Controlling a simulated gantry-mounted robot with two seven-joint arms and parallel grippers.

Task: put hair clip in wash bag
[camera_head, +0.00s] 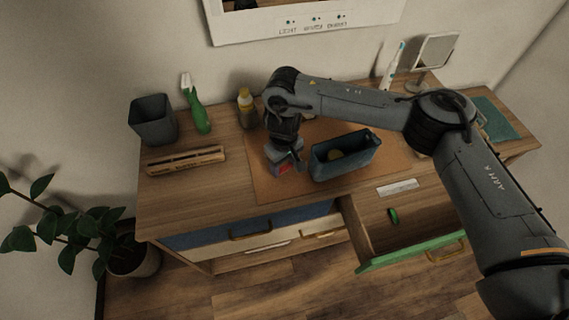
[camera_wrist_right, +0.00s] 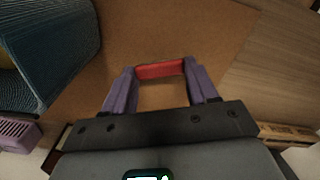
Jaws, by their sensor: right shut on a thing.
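My right gripper (camera_head: 284,164) points down over the brown mat, just left of the wash bag. In the right wrist view its purple fingers (camera_wrist_right: 161,82) are shut on a small red bar-shaped piece, which I take to be the hair clip (camera_wrist_right: 160,70). Red also shows at the fingertips in the head view (camera_head: 284,169). The wash bag (camera_head: 347,171) is a dark blue, open-topped box with something yellowish inside. Its ribbed side fills the upper left of the wrist view (camera_wrist_right: 50,50). The clip is outside the bag. My left gripper is out of view.
A mirror (camera_head: 435,50) stands at back right. A drawer (camera_head: 405,225) is open in front, with a green item (camera_head: 393,215) inside.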

